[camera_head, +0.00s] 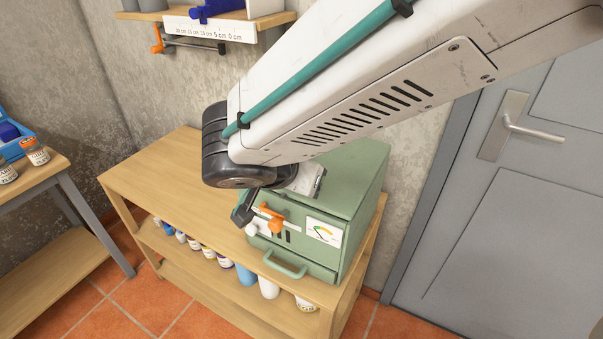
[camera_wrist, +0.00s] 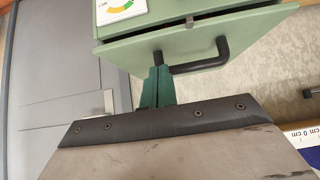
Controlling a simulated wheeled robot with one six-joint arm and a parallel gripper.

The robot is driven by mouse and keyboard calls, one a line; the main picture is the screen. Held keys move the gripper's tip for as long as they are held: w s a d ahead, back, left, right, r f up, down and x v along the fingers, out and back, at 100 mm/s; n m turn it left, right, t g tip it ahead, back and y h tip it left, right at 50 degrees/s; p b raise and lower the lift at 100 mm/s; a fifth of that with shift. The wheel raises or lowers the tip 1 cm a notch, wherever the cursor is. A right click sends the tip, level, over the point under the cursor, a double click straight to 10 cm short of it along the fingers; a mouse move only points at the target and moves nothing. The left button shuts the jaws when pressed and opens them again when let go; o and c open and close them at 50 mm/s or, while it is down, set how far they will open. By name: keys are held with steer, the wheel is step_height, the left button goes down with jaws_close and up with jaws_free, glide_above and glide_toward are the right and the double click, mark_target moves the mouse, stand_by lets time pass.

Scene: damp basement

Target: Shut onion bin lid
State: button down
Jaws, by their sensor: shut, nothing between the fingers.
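The onion bin appears to be the pale green box (camera_head: 365,190) on the wooden shelf unit. Its front bears a gauge label (camera_head: 323,231) and a pale green handle (camera_head: 285,266). My arm covers part of its top. The wrist view shows the box upside down, with the gauge label (camera_wrist: 120,8) at the top and a green panel (camera_wrist: 130,50) carrying a black handle (camera_wrist: 215,56).
The wooden shelf unit (camera_head: 150,180) has clear top space left of the box and several jars and bottles below. A table (camera_head: 30,180) stands at the left, a wall shelf (camera_head: 210,14) above. A grey door (camera_head: 520,200) is at the right.

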steer(key=s+a+f, duration=0.3)
steer(key=s+a, duration=0.1)
steer(key=s, duration=0.4)
steer(key=w+d+r+m+g, duration=0.4)
steer(key=w+r+m, duration=0.1)
steer(key=w+r, duration=0.7)
step_height(320, 180, up, 5)
steer(key=a+n+g+y, duration=0.2)
steer(key=a+n+y, duration=0.1)
steer(key=n, duration=0.2)
steer(key=w+f, duration=0.1)
steer(key=f, duration=0.7)
steer(key=w+d+f, duration=0.1)
steer(key=f, duration=0.4)
steer(key=shift+w, duration=0.35)
